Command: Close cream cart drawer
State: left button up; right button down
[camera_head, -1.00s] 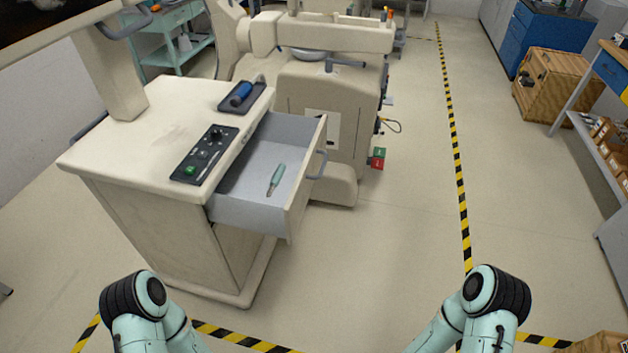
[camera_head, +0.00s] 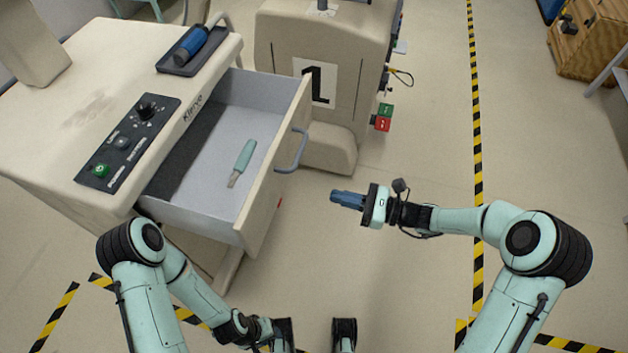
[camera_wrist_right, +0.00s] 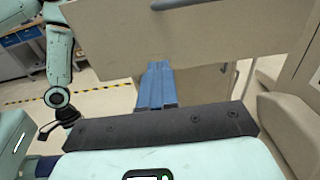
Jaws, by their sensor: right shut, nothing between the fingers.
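The cream cart (camera_head: 75,75) stands at the left with its drawer (camera_head: 190,212) pulled out toward the right. The drawer front (camera_head: 268,205) has a grey handle (camera_head: 293,152), and a teal-handled tool (camera_head: 243,160) lies inside. My right gripper (camera_head: 335,197) is shut and empty, to the right of the drawer front and apart from it. In the right wrist view its blue fingers (camera_wrist_right: 156,75) point at the drawer front (camera_wrist_right: 190,45), with the handle (camera_wrist_right: 185,3) at the top edge.
A control panel (camera_head: 128,140) and a dark tray (camera_head: 199,50) holding a blue cylinder (camera_head: 192,43) are on the cart top. A cream machine (camera_head: 322,60) marked 1 stands behind the drawer, with a green and red box (camera_head: 382,117) at its side.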

aim_at(276, 183)
pick_arm(q)
jog(key=shift+w+f+b, duration=0.1)
jog(key=shift+f+b, duration=0.4)
jog(key=shift+b, duration=0.1)
pick_arm(e)
jog(key=x, duration=1.3)
jog(key=shift+s+a, duration=0.1)
jog(key=shift+a, duration=0.15)
pick_arm(q)
jog(key=shift+a, duration=0.1)
pick_arm(e)
jog(key=shift+a, duration=0.15)
